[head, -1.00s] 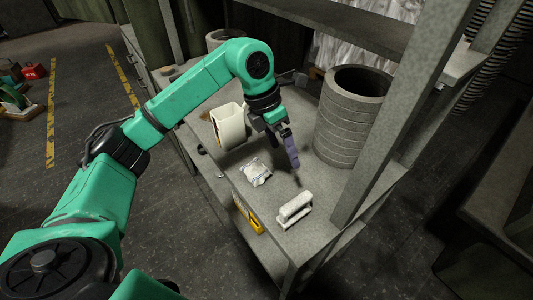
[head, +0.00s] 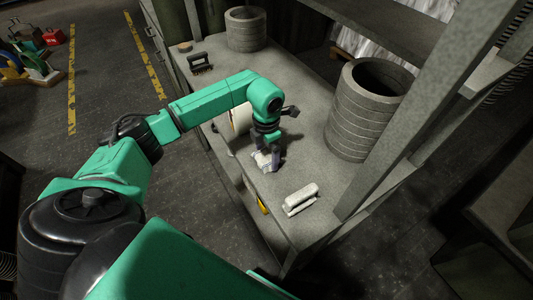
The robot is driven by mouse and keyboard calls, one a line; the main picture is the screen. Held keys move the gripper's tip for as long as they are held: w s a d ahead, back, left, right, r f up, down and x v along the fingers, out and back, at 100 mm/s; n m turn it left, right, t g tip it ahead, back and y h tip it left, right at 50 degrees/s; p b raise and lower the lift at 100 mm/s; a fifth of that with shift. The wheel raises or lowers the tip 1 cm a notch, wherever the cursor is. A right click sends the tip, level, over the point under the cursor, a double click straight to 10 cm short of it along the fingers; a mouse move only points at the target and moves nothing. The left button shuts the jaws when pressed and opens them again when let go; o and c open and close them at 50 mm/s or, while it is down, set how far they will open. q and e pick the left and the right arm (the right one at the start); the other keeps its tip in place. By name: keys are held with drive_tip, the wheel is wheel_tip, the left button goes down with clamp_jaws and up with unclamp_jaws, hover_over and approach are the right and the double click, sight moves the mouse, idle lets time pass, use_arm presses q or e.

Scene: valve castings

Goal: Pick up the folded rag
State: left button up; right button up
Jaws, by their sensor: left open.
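The folded rag (head: 261,161), whitish and crumpled, lies on the grey bench top in the head view, near its left edge. My left gripper (head: 270,161) points down right at the rag, with its fingers open. It covers part of the rag, and I cannot tell whether the fingers touch it or stand on both sides of it. My right gripper is not in view.
A white cylinder-like part (head: 239,121) stands partly hidden behind my left arm. A white handled block (head: 300,198) lies nearer on the bench (head: 325,225). A large ribbed grey cylinder (head: 360,115) and a grey shelf post (head: 405,115) stand to the right.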

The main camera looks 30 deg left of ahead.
use_arm(q)
drive_tip(key=shift+f, duration=0.1)
drive_tip(key=shift+c, duration=0.6)
drive_tip(key=c, duration=1)
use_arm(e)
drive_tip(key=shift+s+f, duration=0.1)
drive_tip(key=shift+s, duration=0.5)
use_arm(q)
drive_tip(key=shift+o, duration=0.2)
drive_tip(key=shift+w, duration=0.1)
wheel_tip(320, 180, up, 12)
drive_tip(key=b, duration=0.4)
wheel_tip(320, 180, up, 8)
drive_tip(key=p, duration=0.2)
hover_over(267, 155)
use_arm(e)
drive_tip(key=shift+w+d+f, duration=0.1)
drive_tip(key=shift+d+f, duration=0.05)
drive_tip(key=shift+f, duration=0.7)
